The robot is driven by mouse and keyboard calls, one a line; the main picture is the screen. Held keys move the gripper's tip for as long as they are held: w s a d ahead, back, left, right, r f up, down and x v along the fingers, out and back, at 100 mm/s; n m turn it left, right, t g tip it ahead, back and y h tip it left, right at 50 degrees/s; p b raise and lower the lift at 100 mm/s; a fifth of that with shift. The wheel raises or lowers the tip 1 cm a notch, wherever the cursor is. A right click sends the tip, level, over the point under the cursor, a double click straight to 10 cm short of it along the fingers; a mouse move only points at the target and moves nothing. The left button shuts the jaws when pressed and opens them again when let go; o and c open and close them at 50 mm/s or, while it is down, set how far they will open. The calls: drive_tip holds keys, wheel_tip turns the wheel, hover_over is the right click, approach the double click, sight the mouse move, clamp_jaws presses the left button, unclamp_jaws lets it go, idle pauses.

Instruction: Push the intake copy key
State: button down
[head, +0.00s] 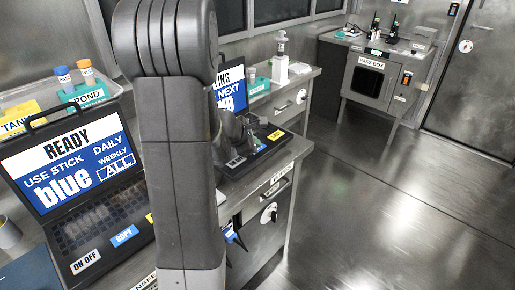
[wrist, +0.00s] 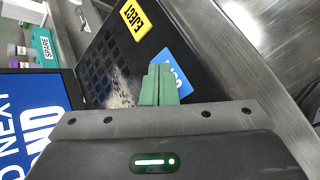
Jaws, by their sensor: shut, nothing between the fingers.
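My gripper (wrist: 159,72) is shut, its green fingers together and empty. It is over the far laptop (head: 247,166), beside that laptop's blue key (wrist: 176,71) in the wrist view. The fingers cover part of that key's lettering; I cannot tell whether they touch it. A yellow key (wrist: 136,19) lies beyond it. The far laptop's screen (wrist: 28,128) is blue and white, with "NEXT" readable. The near laptop (head: 80,228) stands at the left with a "READY" screen (head: 68,165), a blue "COPY" key (head: 124,236) and a white "ON OFF" key (head: 86,262). No intake label is readable.
My arm hides the middle of the head view. A green "POND" rack (head: 87,95) and a yellow "TANK" label (head: 17,122) are behind the near laptop. A white pump bottle (head: 281,62) stands behind the far laptop. The floor (head: 385,195) at right is clear.

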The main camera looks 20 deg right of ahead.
drive_tip(key=shift+r+p, duration=0.6)
drive_tip(key=shift+r, duration=0.2)
wheel_tip(320, 180, up, 5)
drive_tip(key=p, duration=0.4)
drive_tip(key=shift+r, duration=0.1)
drive_tip(key=shift+f, duration=0.2)
idle(0.5)
